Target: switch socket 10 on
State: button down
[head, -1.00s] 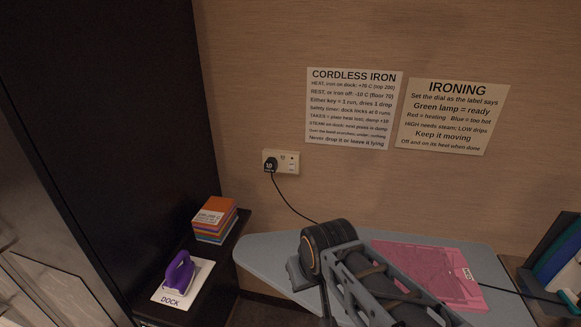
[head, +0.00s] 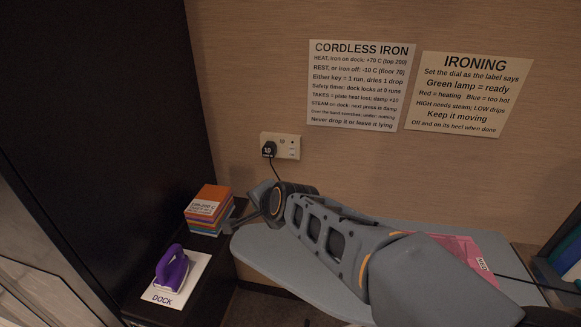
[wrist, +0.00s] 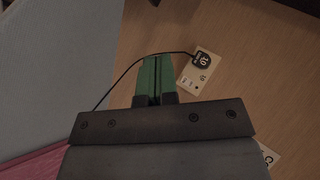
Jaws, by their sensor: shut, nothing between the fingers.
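Socket 10 is a cream wall plate (head: 293,147) on the wood-grain wall, with a black plug (head: 268,149) numbered 10 in its left part. Small switch marks show on the plate's right part. In the wrist view the plate (wrist: 187,80) appears tilted, with the plug (wrist: 201,59) at its upper right. My gripper (wrist: 155,62) has green fingers pressed together, empty. Its tips lie left of the plate in the wrist view and do not overlap it. In the head view my gripper end is below the plate, over the ironing board's left end.
A blue-grey ironing board (head: 262,255) stands below, with pink cloth (head: 455,245) on it. A black cord runs from the plug. A dark cabinet (head: 100,110) bounds the left.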

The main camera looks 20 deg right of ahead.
aim_at(292, 156)
jog(key=w+d+f+m+t+h+b, duration=0.1)
jog(key=w+d+m+h, duration=0.4)
jog(key=m, duration=1)
jog(key=w+d+f+m+t+h+b, duration=0.2)
jog(key=w+d+m+h+b, duration=0.2)
jog(key=m, duration=1)
jog(key=shift+w+d+m+t+h+b, duration=0.35)
jog(key=shift+w+h, duration=0.65)
jog(key=shift+w, duration=0.65)
jog(key=p+x, duration=0.3)
jog(key=x, duration=1.1)
jog(key=shift+f, duration=0.1)
